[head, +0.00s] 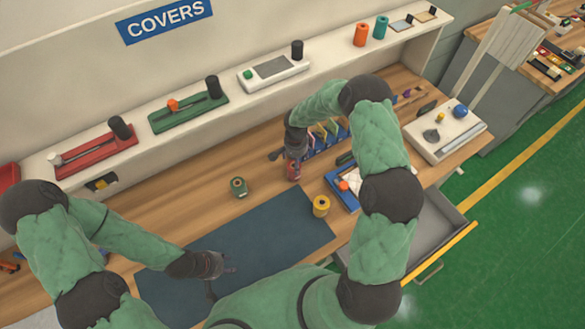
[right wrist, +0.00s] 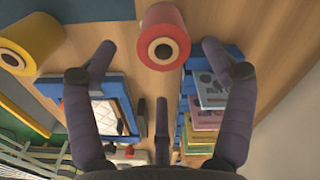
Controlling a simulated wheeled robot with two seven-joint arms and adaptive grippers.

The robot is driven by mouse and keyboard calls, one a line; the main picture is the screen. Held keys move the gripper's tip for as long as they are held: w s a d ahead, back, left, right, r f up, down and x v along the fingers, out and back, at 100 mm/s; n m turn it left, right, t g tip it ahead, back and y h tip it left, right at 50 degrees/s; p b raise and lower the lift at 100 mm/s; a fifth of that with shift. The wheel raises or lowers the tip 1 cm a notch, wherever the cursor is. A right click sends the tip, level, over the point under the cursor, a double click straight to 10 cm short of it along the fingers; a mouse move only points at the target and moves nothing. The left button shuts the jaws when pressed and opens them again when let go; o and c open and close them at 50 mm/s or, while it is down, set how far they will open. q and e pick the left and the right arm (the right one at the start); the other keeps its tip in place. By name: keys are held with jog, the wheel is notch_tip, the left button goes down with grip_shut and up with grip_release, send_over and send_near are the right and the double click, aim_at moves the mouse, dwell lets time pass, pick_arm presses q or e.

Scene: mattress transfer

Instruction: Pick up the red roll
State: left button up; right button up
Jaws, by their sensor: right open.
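The red roll (head: 293,172) stands upright on the wooden table beyond the mat, partly hidden by my right gripper (head: 288,153). In the right wrist view the red roll (right wrist: 164,42), with a pale end and dark centre hole, shows between and just past the fingertips of my right gripper (right wrist: 160,53). The fingers are spread and no contact with the roll shows. My left gripper (head: 221,281) is low over the dark mat (head: 270,225), far from the roll, with its fingers apart and nothing between them.
A yellow roll (head: 320,206) stands at the mat's right corner, a green roll (head: 239,187) behind the mat. A blue rack of coloured cards (head: 325,135) and a blue-framed tray (head: 342,196) are close to the red roll. An open drawer (head: 435,235) juts out at right.

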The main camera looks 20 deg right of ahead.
pick_arm(q)
jog(key=shift+w+f+b, duration=0.2)
jog(key=shift+f+b, duration=0.4)
jog(key=shift+f, duration=0.25)
pick_arm(e)
jog(key=f, duration=0.4)
jog(key=shift+w, duration=0.2)
jog(key=shift+s+a+f, duration=0.1)
jog(key=shift+a+f, duration=0.05)
jog(key=shift+f, duration=0.45)
pick_arm(q)
jog(key=shift+f+b, duration=0.45)
pick_arm(e)
notch_tip(320, 180, down, 4)
jog(key=shift+a, duration=0.15)
jog(key=c, duration=1.5)
